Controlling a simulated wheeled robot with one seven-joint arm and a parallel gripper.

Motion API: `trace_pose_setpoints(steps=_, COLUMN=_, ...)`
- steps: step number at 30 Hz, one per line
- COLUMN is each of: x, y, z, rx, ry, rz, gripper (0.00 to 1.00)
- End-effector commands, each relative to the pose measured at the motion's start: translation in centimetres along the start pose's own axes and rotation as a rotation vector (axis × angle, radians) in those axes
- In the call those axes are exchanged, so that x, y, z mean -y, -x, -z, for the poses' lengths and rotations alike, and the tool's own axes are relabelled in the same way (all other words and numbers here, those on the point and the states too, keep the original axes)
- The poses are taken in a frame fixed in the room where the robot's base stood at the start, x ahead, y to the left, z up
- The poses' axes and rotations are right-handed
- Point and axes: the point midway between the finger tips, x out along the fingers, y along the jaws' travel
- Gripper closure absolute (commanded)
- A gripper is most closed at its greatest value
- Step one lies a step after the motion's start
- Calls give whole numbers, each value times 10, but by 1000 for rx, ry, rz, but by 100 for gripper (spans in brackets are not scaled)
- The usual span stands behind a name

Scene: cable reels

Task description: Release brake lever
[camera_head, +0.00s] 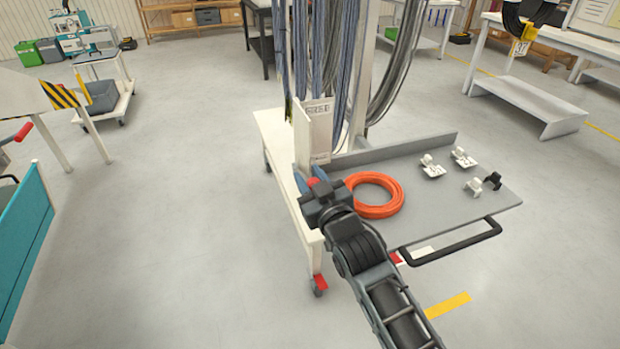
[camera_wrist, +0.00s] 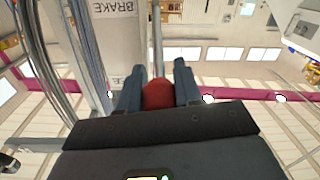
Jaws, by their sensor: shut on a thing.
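The brake lever has a red knob (camera_head: 314,182) beside the pale upright panel marked BRAKE (camera_head: 319,130). In the wrist view the red knob (camera_wrist: 158,94) sits between the two blue fingers of my gripper (camera_wrist: 159,70), and a light rod (camera_wrist: 157,35) runs on beyond it. My gripper (camera_head: 309,177) is shut on the knob. The panel lettering (camera_wrist: 115,8) shows upside down in the wrist view. In the head view the lever's rod is mostly hidden by my gripper and cannot be made out.
Grey and blue cables (camera_head: 335,50) hang from a white post (camera_head: 362,70) just behind. An orange cable coil (camera_head: 398,200) and several small white fittings (camera_head: 463,157) lie on the cart's grey tray (camera_head: 440,190), which has a black handle (camera_head: 450,246). Open floor (camera_head: 190,210) lies left.

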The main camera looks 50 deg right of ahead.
Motion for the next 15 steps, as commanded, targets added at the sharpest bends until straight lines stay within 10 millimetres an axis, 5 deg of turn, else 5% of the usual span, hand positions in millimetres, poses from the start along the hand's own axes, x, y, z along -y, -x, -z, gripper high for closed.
trace_pose_setpoints(steps=9, x=-2, y=0, z=0, rx=1, ry=2, rz=-3, gripper=100)
trace_pose_setpoints(steps=10, x=-2, y=0, z=0, rx=1, ry=2, rz=-3, gripper=64)
trace_pose_setpoints(steps=15, x=-1, y=0, z=0, rx=1, ry=1, rz=-3, gripper=48)
